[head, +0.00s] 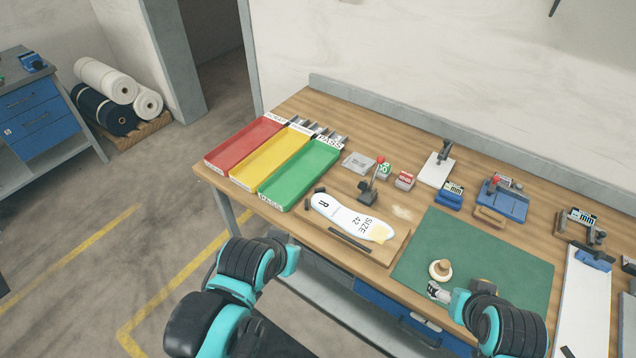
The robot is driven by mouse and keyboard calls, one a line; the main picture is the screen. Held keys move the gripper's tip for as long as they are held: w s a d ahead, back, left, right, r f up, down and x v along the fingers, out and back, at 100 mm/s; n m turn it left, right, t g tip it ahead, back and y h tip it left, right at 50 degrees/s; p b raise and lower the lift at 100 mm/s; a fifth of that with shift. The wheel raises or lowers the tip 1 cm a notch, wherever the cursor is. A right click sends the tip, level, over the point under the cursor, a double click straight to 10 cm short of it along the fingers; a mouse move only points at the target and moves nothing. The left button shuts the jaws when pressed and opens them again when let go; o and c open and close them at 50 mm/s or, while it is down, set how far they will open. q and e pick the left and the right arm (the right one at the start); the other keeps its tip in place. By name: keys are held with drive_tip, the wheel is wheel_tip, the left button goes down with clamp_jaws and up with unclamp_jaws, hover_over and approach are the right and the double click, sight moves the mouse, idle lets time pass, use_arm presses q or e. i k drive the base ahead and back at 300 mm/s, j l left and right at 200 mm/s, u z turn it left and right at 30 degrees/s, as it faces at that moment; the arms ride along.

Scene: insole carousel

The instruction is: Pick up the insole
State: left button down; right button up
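The white insole (343,215) lies flat on a wooden board fixture (398,246) near the table's front edge. It is marked "R" and "SIZE 42" and has a yellowish patch at its right end. Dark bars flank it, and a stand with a red knob (371,181) rises behind it. My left arm reaches up below and left of the insole, in front of the table; its gripper fingers do not show. My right gripper (436,291) is at the front of the green mat, right of the insole and apart from it. Its fingers are too small to judge.
Red (232,148), yellow (262,160) and green (291,174) trays stand left of the insole. A round wooden-knobbed tool (440,269) sits on the green mat (500,262) close to my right gripper. Gauges and blue clamps (506,203) line the back. Most of the mat is clear.

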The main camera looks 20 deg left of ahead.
sight(372, 229)
drive_tip(key=j+z, duration=0.15)
drive_tip(key=z, duration=0.25)
drive_tip(key=j+z, duration=0.2)
drive_tip(key=z, duration=0.15)
drive_tip(key=j+z, duration=0.2)
drive_tip(key=z, duration=0.2)
drive_tip(key=j+z, duration=0.15)
drive_tip(key=z, duration=0.2)
drive_tip(key=k+j+z, duration=0.1)
drive_tip(key=j, duration=0.3)
drive_tip(key=k+j+z, duration=0.15)
drive_tip(key=j, duration=0.2)
drive_tip(key=j+z, duration=0.1)
drive_tip(key=j, duration=0.3)
drive_tip(key=k+j+z, duration=0.15)
drive_tip(key=j, duration=0.2)
drive_tip(key=k+j+z, duration=0.1)
drive_tip(key=k+j, duration=0.15)
drive_tip(key=j, duration=0.15)
drive_tip(key=k+j, duration=0.15)
drive_tip(key=j, duration=0.15)
